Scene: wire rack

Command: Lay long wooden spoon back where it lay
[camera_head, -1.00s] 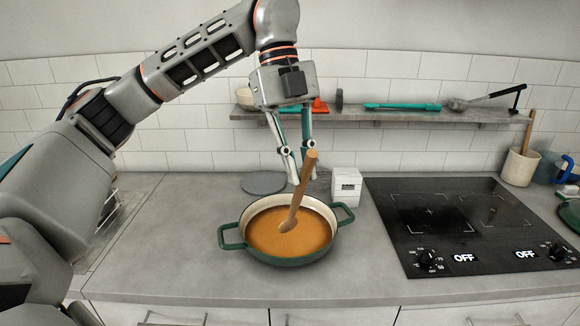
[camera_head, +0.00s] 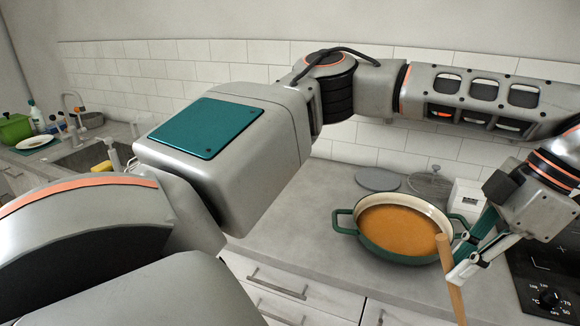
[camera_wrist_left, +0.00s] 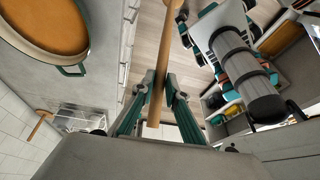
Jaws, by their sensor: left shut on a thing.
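The long wooden spoon (camera_head: 453,285) is in my left gripper (camera_head: 458,260), at the lower right of the head view. The gripper is shut on its handle. The spoon hangs steeply beside the right front of the pot, clear of the soup, and its lower end is cut off by the frame. In the left wrist view the spoon (camera_wrist_left: 163,60) passes between the fingertips of the left gripper (camera_wrist_left: 160,90). The green pot (camera_head: 352,229) with orange-brown soup (camera_head: 400,228) stands on the counter. My right gripper is not in view.
The counter (camera_head: 310,235) has bare room left of the pot. A grey disc (camera_head: 377,179), a glass lid (camera_head: 430,184) and a white box (camera_head: 466,195) are behind it. The black hob (camera_head: 540,255) is at the right edge. A sink (camera_head: 100,152) is far left.

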